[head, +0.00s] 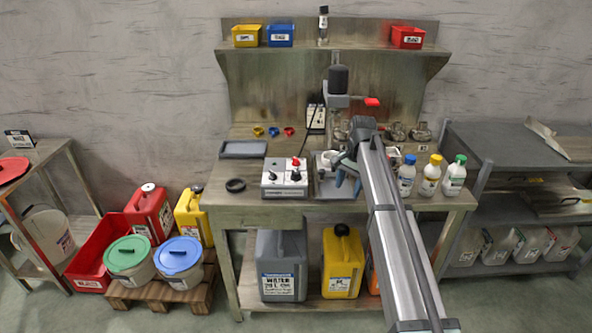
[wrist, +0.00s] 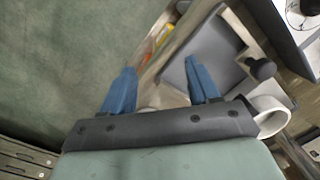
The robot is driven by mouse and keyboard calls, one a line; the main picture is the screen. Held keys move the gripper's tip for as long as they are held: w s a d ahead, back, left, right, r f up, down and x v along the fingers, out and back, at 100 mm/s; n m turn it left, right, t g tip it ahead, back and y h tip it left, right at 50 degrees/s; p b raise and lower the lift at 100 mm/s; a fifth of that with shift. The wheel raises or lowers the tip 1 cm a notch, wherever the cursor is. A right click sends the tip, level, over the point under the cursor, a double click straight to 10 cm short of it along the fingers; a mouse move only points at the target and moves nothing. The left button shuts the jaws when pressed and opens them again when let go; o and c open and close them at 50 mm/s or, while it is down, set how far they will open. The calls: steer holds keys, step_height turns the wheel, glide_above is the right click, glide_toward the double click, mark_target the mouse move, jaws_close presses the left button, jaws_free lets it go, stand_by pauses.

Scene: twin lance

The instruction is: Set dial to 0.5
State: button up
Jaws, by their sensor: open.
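A light grey control box (head: 285,178) with dark knobs and a red knob on top stands on the workbench, left of my gripper. Its dial markings are too small to read in the head view. My gripper (head: 347,176) has blue fingers and hangs over the front of the bench, apart from the box. In the wrist view my gripper (wrist: 157,82) is open with nothing between its fingers. A pale panel with a round white dial face (wrist: 303,14) is cut off at the upper right there. Its setting cannot be read.
Blue, yellow and green-capped bottles (head: 430,175) stand right of my arm. A dark tray (head: 243,149) and a black ring (head: 235,185) lie left of the box. A stand with a dark motor head (head: 338,79) rises behind my gripper. Jugs (head: 283,265) fill the lower shelf.

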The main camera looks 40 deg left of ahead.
step_height(320, 180, up, 14)
steer(key=m+t, duration=0.1)
steer(key=m, duration=0.1)
glide_above(296, 172)
steer(key=shift+h, duration=0.4)
step_height(296, 172, down, 14)
steer(key=shift+r, duration=0.25)
steer(key=c, duration=1)
